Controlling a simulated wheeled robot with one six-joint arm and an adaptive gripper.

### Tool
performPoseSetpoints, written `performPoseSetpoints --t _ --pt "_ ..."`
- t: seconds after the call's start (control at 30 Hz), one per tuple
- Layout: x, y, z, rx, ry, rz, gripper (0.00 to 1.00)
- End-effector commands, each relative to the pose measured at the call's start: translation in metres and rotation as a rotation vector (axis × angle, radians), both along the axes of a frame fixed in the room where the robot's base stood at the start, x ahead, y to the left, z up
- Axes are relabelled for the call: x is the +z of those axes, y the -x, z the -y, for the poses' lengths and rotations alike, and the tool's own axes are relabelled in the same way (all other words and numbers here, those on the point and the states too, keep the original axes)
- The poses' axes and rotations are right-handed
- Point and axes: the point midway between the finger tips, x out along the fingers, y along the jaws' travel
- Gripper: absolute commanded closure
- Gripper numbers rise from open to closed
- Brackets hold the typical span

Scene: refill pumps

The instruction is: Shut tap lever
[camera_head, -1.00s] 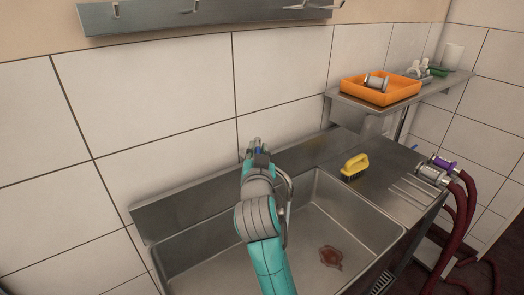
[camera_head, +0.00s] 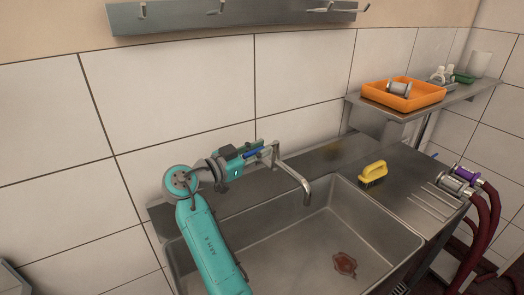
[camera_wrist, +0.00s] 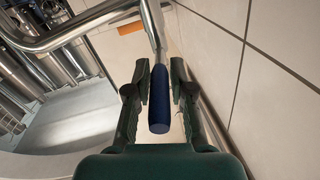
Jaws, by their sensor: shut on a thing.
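The tap (camera_head: 294,172) is a bent metal spout at the back edge of the sink, reaching over the basin. Its lever has a blue grip (camera_head: 252,154), which sticks out to the left toward my gripper (camera_head: 259,150). In the wrist view the blue grip (camera_wrist: 159,105) lies lengthwise between the two dark green fingers of my gripper (camera_wrist: 160,75). My gripper is shut on the lever from the left side of the tap. The fingers partly hide the lever in the head view.
The steel basin (camera_head: 290,240) has a reddish-brown stain (camera_head: 344,264). A yellow brush (camera_head: 373,172) stands on the counter to its right. An orange tray (camera_head: 405,105) sits on the shelf above. Dark red hoses (camera_head: 490,220) hang at the right. A hook rail (camera_head: 180,18) is on the wall.

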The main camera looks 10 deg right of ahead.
Motion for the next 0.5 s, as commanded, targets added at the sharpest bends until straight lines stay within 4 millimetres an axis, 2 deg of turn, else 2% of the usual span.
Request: performPoseSetpoints --t 0.2,0.5 --pt "-0.0001 -0.0027 -0.0011 -0.107 0.0 -0.002 1.0" --pt "-0.001 -0.0029 -0.0004 -0.169 -0.001 -0.003 1.0"
